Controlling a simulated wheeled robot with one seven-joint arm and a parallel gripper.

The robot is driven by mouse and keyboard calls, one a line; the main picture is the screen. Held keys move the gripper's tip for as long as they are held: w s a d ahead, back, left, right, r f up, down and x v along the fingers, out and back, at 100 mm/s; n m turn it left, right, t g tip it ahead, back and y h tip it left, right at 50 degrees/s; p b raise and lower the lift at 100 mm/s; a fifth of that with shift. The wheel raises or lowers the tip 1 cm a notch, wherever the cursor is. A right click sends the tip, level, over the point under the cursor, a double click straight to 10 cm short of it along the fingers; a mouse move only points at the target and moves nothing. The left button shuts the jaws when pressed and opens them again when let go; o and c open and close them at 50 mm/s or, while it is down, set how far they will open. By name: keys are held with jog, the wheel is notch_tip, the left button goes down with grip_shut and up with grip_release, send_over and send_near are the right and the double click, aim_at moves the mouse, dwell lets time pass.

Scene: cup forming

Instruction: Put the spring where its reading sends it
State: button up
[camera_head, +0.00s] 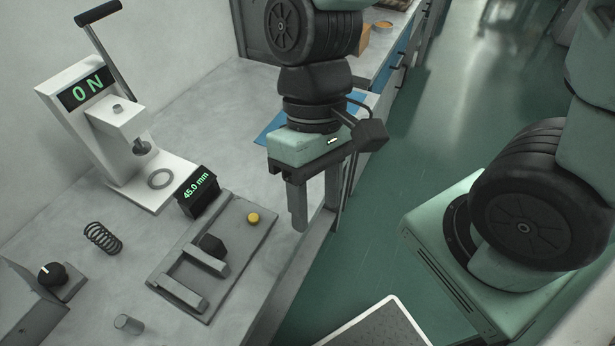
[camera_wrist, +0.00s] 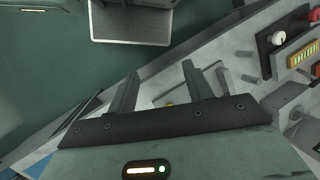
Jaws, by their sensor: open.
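The spring (camera_head: 103,238), a dark wire coil, is on the grey bench at the left, apart from my gripper. The white press (camera_head: 125,150) has a raised lever and a display (camera_head: 87,88) reading "0 N"; a ring (camera_head: 160,179) lies on its base. A black readout (camera_head: 197,190) shows "45.0 mm" at the end of a grey fixture plate (camera_head: 235,240) with blocks and a yellow button (camera_head: 253,218). My gripper (camera_head: 315,215) is open and empty, right of the fixture near the bench edge. Its fingers also show in the wrist view (camera_wrist: 160,72); I cannot make out the spring there.
A black knob (camera_head: 51,272) sits on a small grey box at the lower left, with a short grey cylinder (camera_head: 128,323) near it. A blue mat (camera_head: 268,133) lies behind my gripper.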

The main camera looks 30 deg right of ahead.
jog(key=r+n+t, duration=0.2)
jog(key=w+a+r+n+t+h, duration=0.1)
jog(key=t, duration=0.1)
jog(key=shift+n, duration=0.4)
jog(key=shift+r, duration=0.25)
dwell(0.7)
